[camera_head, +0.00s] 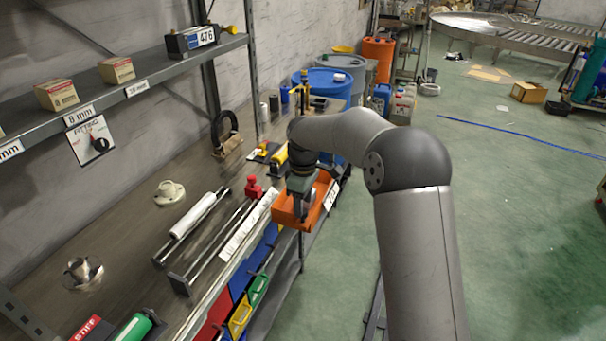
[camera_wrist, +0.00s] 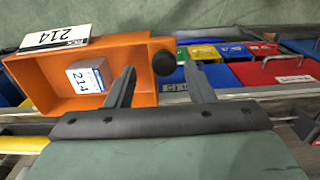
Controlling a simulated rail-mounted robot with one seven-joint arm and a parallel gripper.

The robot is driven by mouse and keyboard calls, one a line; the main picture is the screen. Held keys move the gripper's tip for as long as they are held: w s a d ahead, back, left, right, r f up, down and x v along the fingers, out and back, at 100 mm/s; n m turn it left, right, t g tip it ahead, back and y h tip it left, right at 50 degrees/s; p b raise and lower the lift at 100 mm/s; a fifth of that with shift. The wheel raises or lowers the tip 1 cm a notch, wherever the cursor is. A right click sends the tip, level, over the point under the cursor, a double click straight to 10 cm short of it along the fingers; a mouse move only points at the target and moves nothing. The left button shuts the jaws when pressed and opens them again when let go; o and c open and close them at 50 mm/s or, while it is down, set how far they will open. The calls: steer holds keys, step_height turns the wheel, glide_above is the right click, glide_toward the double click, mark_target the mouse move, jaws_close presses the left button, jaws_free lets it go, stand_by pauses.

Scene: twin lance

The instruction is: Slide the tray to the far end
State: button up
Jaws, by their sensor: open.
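The orange tray (camera_head: 284,215) sits at the bench's front edge, partly hidden by my arm and gripper. In the wrist view the tray (camera_wrist: 40,85) fills the left side, with a white 214 label (camera_wrist: 55,38) on its far rim. A small grey box (camera_wrist: 88,76), also marked 214, lies inside it. A round black knob (camera_wrist: 163,62) stands at the tray's right end. My gripper (camera_wrist: 160,70) is open, with one finger to each side of the knob in the picture; I cannot tell whether either touches it. My gripper (camera_head: 301,205) points down over the tray in the head view.
Metal rods (camera_head: 215,240) and a red clamp-like part (camera_head: 253,187) lie left of the tray on the bench. Coloured bins (camera_head: 240,315) hang below the front edge. Blue barrels (camera_head: 325,84) stand beyond the bench. The green floor to the right is mostly clear.

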step_height(320, 180, up, 16)
steer(key=shift+b, duration=0.35)
steer(key=shift+s, duration=0.1)
steer(key=s+d+f+m, duration=0.4)
steer(key=s+d, duration=0.1)
steer(key=s, duration=0.7)
steer(key=s+d+f+m, duration=0.4)
steer(key=s+d+m, duration=0.1)
steer(key=s, duration=0.6)
steer(key=s+d+f+m, duration=0.4)
steer(key=s+d, duration=0.2)
steer(key=s, duration=0.6)
steer(key=shift+s+d+m+t, duration=0.15)
steer(key=shift+s+m+t, duration=0.15)
steer(key=shift+s+m, duration=0.1)
